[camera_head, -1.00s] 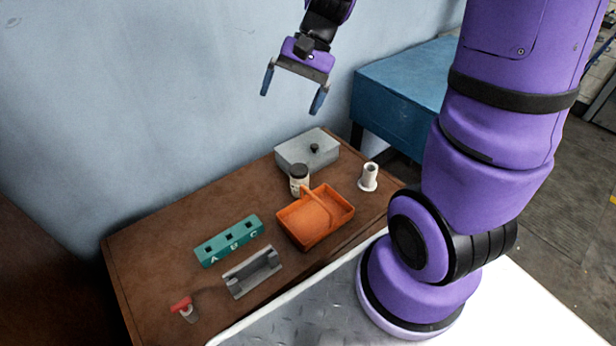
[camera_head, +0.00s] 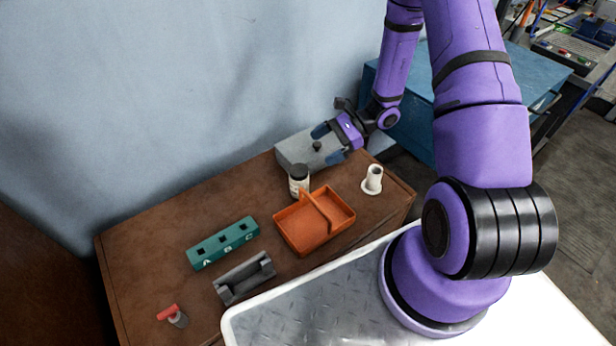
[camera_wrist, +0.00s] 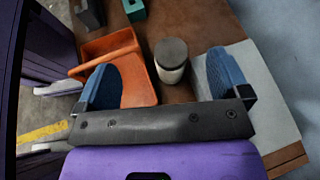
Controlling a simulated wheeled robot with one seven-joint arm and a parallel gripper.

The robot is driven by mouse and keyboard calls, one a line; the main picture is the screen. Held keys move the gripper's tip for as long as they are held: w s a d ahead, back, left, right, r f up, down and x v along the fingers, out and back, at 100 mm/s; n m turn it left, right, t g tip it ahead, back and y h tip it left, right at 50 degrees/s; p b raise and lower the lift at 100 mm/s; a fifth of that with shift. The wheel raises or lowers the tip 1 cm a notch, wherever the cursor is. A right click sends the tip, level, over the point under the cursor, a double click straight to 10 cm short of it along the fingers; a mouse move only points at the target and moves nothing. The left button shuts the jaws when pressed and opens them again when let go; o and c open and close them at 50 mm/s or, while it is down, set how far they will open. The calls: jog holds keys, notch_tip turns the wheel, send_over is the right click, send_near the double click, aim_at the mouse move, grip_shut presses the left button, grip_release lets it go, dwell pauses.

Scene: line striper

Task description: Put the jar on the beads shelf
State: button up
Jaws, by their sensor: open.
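The jar (camera_head: 299,181) is white with a dark lid. It stands upright on the brown table between the grey box and the orange tray. In the wrist view the jar (camera_wrist: 171,60) shows between my two blue fingertips and beyond them. My gripper (camera_head: 328,144) is open and empty, above the grey box and to the right of the jar. It also shows in the wrist view (camera_wrist: 158,75). No shelf marked for beads can be made out in these views.
The orange tray with a handle (camera_head: 292,236) sits close in front of the jar. The grey lidded box (camera_head: 290,151) is behind it. A white flanged cylinder (camera_head: 373,180), a teal block marked A, B, C (camera_head: 223,243), a grey cradle (camera_head: 244,277) and a red-handled item (camera_head: 173,315) stand around.

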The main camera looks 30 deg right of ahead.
jog(key=m+t, duration=0.1)
jog(key=m, duration=0.1)
send_near(303, 169)
jog(key=x, duration=0.6)
jog(key=shift+s+a+r, duration=0.1)
jog(key=shift+s+r, duration=0.05)
jog(key=shift+s, duration=0.05)
jog(key=shift+f+x, duration=0.2)
jog(key=shift+x, duration=2.5)
jog(key=shift+w+r, duration=0.1)
jog(key=shift+w, duration=0.15)
jog(key=c, duration=1.4)
